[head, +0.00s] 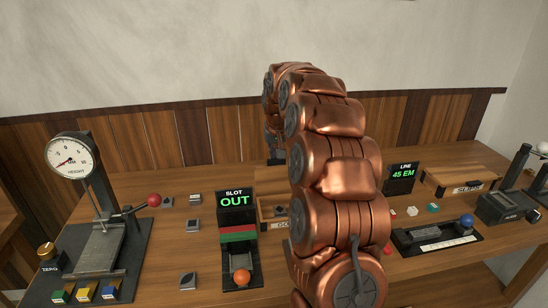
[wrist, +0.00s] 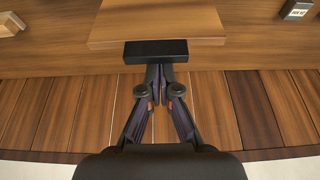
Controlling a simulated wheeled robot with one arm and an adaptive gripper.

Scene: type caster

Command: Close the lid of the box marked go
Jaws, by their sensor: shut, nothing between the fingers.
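The box marked go (head: 267,208) stands on the table in the head view, its right part hidden behind my arm. Its front label is only partly readable, and a small dark piece shows inside its open top. In the wrist view a pale wooden panel (wrist: 155,20), which looks like its lid, has a black bar (wrist: 156,51) along its near edge. My gripper (wrist: 162,70) is shut and empty, its fingertips right by that bar; I cannot tell whether they touch it. In the head view my gripper is small and partly hidden beyond the box.
A gauge stand (head: 100,205) with a red-knobbed lever is at left. A slot device (head: 236,245) reading OUT stands left of my arm. At right are a line display (head: 401,178), a second wooden box (head: 462,180) and a blue-knobbed device (head: 437,237). A panelled wall (head: 145,137) closes the back.

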